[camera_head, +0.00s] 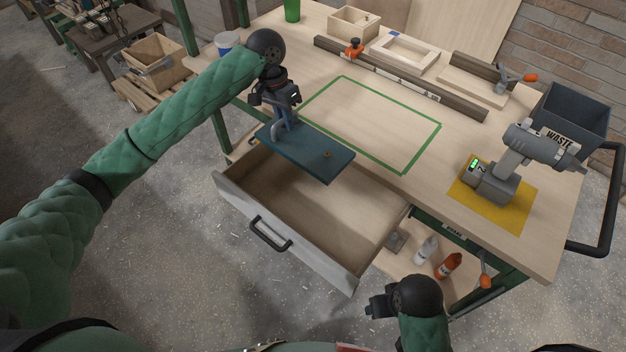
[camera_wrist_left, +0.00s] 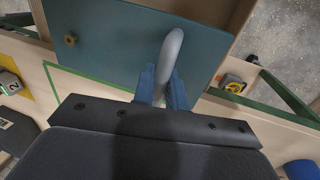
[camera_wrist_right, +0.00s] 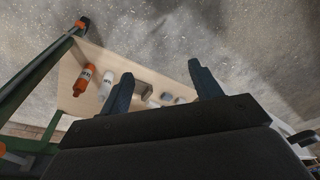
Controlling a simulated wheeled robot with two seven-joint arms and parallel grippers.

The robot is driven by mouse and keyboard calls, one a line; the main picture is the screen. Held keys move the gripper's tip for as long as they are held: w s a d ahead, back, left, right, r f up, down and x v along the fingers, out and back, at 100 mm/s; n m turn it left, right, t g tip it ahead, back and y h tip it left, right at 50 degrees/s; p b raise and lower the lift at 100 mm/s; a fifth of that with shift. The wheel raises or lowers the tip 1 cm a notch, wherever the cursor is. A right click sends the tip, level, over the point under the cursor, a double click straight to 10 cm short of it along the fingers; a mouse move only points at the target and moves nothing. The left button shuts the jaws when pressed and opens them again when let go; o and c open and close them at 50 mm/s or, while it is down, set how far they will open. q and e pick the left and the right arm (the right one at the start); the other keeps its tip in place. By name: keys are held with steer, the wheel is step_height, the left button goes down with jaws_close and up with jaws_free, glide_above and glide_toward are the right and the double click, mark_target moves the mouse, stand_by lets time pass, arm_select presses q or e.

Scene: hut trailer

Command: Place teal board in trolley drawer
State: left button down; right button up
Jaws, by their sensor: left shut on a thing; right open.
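The teal board (camera_head: 318,158) is a flat rectangle with a grey curved handle and a small brass knob. It hangs level above the back part of the open trolley drawer (camera_head: 229,195), near the tabletop's front edge. My left gripper (camera_head: 281,122) is shut on the board's grey handle. In the left wrist view the blue fingers (camera_wrist_left: 163,88) close around the handle, and the board (camera_wrist_left: 120,45) fills the area beyond them. The drawer is pulled out and its visible floor is bare. My right gripper (camera_wrist_right: 160,85) is open and empty, low in front of the trolley's right side.
A green outlined rectangle (camera_head: 421,147) on the tabletop is empty. A grey drill (camera_head: 500,165) stands on a yellow mat at the right. Bottles (camera_head: 448,265) stand on the lower shelf beside the drawer. A waste bin (camera_head: 575,115) is at the far right.

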mark_target(279, 130)
arm_select(q)
steer(key=shift+w+a+f+p+x, duration=0.1)
steer(key=shift+w+a+p+x, duration=0.35)
steer(key=shift+x, duration=2.35)
steer(key=shift+w+a+f+p+x, duration=0.15)
steer(key=shift+a+p+x, duration=0.45)
steer(key=shift+x, duration=2.2)
steer(key=shift+w+a+f+p+x, duration=0.1)
steer(key=shift+w+a+p+x, duration=0.4)
steer(key=shift+x, duration=2.3)
steer(key=c, duration=1.4)
jaws_free()
steer(key=shift+s, duration=0.25)
arm_select(e)
step_height(279, 130, down, 14)
steer(key=w, duration=0.2)
steer(key=shift+a+f, duration=0.1)
arm_select(q)
steer(key=shift+w+r, duration=0.1)
steer(key=shift+r, duration=0.25)
steer(key=b+v, duration=0.2)
steer(key=v, duration=0.9)
steer(key=shift+r, duration=0.15)
arm_select(e)
step_height(279, 130, up, 9)
steer(key=shift+s, duration=0.4)
